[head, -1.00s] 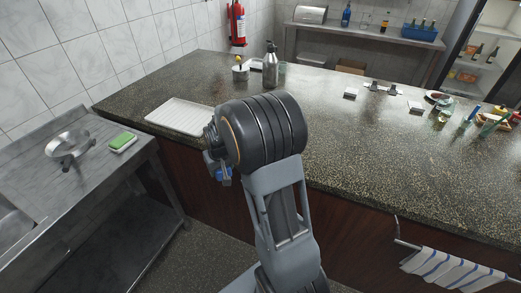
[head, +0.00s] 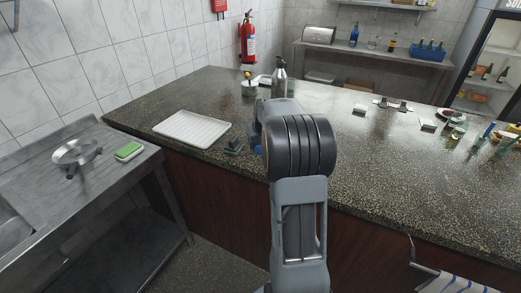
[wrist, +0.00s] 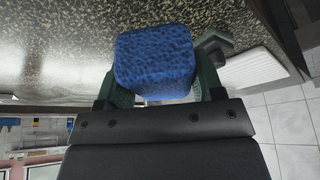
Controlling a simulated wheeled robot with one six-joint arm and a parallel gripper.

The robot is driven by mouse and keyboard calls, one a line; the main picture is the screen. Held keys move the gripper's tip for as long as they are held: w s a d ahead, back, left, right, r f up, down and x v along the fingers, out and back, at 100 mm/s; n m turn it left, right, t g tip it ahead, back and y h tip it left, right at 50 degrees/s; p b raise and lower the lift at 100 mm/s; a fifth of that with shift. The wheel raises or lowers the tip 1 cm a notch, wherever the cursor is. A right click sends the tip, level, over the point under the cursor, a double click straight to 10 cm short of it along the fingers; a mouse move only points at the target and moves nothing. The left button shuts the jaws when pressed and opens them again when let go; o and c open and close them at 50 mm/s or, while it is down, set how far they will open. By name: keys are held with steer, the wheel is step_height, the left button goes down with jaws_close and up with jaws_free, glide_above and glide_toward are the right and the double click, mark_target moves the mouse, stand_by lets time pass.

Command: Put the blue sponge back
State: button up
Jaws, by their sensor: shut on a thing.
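The blue sponge (wrist: 155,62) is held between the two fingers of my gripper (wrist: 158,88) in the wrist view. Its broad face is towards the camera, with speckled counter behind it. In the head view my gripper (head: 245,149) is mostly hidden behind my own arm, at the counter's front edge just right of the white tray. I cannot tell how high the sponge is above the counter.
A white ribbed tray (head: 193,129) lies on the speckled counter (head: 370,160). A steel bottle (head: 279,77) and a small pot (head: 249,88) stand behind. A green sponge (head: 129,151) and a round metal pan (head: 77,153) are on the steel table at left. The middle counter is clear.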

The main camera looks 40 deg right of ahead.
steer(key=shift+w+d+f, duration=0.35)
steer(key=shift+f, duration=0.25)
steer(key=shift+w+d+f, duration=0.3)
steer(key=shift+d+f, duration=0.05)
steer(key=shift+f, duration=0.2)
steer(key=shift+w+d+f, duration=0.35)
steer(key=shift+f, duration=0.25)
steer(key=shift+f+p, duration=0.35)
steer(key=shift+f, duration=1.25)
steer(key=shift+f, duration=0.2)
steer(key=o, duration=0.9)
steer(key=shift+r, duration=0.1)
